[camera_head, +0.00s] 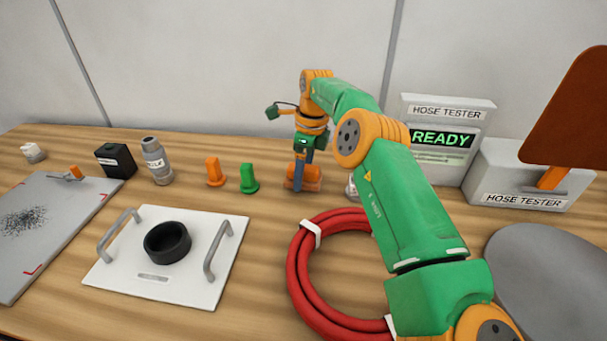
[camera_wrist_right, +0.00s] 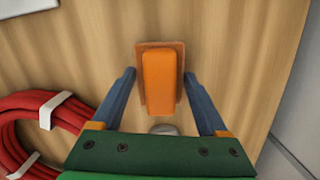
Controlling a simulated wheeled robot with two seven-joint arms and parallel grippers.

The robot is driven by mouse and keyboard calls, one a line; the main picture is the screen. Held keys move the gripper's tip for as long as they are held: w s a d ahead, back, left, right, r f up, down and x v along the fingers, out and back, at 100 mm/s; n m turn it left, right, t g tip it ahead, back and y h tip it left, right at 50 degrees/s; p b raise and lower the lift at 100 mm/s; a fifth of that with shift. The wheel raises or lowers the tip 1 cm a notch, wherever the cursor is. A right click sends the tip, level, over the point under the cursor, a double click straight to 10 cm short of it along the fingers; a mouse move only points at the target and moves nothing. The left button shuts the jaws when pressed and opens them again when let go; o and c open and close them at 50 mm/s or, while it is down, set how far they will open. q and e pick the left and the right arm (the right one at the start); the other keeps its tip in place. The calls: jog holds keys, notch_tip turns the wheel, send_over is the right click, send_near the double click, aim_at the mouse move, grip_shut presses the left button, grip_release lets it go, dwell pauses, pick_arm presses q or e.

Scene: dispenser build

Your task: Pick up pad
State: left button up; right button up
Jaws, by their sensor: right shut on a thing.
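The pad is an orange block on a flat brown base. It shows in the right wrist view (camera_wrist_right: 160,82) and, partly hidden by my fingers, in the head view (camera_head: 312,183). My right gripper (camera_head: 301,172) reaches down at the pad with its blue fingers. In the wrist view my right gripper (camera_wrist_right: 159,76) has one finger at each side of the pad, shut on its brown base. The pad appears upright, at or just above the wooden table; I cannot tell whether it touches. My left gripper is not in view.
A red hose coil (camera_head: 300,270) lies in front. Small orange (camera_head: 214,172) and green (camera_head: 249,180) pieces stand left of the pad. A white plate (camera_head: 120,270) with handles holds a black ring (camera_head: 167,243). The hose tester (camera_head: 440,140) stands behind right; a grey disc (camera_head: 545,280) lies right.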

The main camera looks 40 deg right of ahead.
notch_tip(320, 180, up, 16)
jog(key=p, duration=1.4)
jog(key=shift+r, duration=0.2)
jog(key=shift+f, duration=0.1)
